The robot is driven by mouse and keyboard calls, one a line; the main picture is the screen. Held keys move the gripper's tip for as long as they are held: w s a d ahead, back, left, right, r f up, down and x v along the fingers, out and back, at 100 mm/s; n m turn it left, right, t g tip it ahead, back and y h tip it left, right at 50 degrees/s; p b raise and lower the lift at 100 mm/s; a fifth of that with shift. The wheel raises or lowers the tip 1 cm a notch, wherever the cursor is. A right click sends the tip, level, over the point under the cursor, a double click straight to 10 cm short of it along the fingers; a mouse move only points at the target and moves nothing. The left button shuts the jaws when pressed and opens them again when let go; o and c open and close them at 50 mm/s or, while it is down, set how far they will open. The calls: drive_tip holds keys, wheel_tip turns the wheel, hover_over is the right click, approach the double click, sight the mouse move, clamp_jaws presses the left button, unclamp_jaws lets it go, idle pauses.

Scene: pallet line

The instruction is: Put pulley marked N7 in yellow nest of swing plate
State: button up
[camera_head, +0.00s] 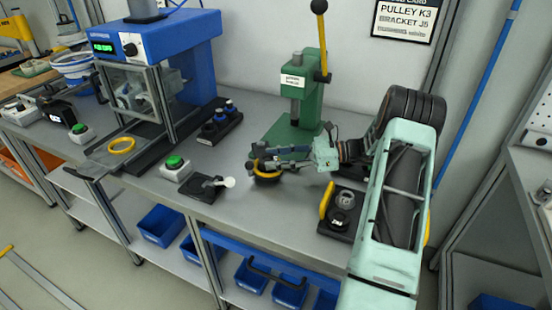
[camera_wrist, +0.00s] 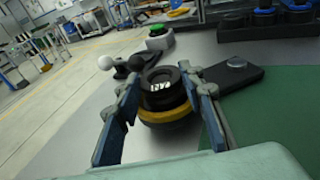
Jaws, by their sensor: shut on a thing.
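The pulley (camera_wrist: 163,80) is black with a yellow band low on it, and its white top label reads roughly as N7 at a slant. My gripper (camera_wrist: 162,90) is shut on it, one finger at each side. In the head view the pulley (camera_head: 268,178) hangs at the end of my gripper (camera_head: 264,166), in front of the green press; whether it touches the bench is hard to tell. The yellow ring-shaped nest (camera_head: 122,145) lies on the dark swing plate (camera_head: 103,155) in front of the blue press, far to the left of my gripper. The nest looks empty.
A green button box (camera_head: 176,167) and a black pad with a white-knobbed lever (camera_head: 229,183) stand between gripper and nest. A rack with blue-capped parts (camera_head: 218,125) stands behind. The green press (camera_head: 297,100) is close behind my gripper. A black tray (camera_head: 333,232) holds parts at right.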

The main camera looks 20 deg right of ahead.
drive_tip(key=shift+f, duration=0.2)
drive_tip(key=o, duration=1.3)
drive_tip(key=shift+c, duration=0.2)
drive_tip(key=shift+r, duration=0.1)
drive_tip(key=shift+r, duration=0.15)
drive_tip(key=v, duration=1.2)
drive_tip(key=shift+w, duration=0.1)
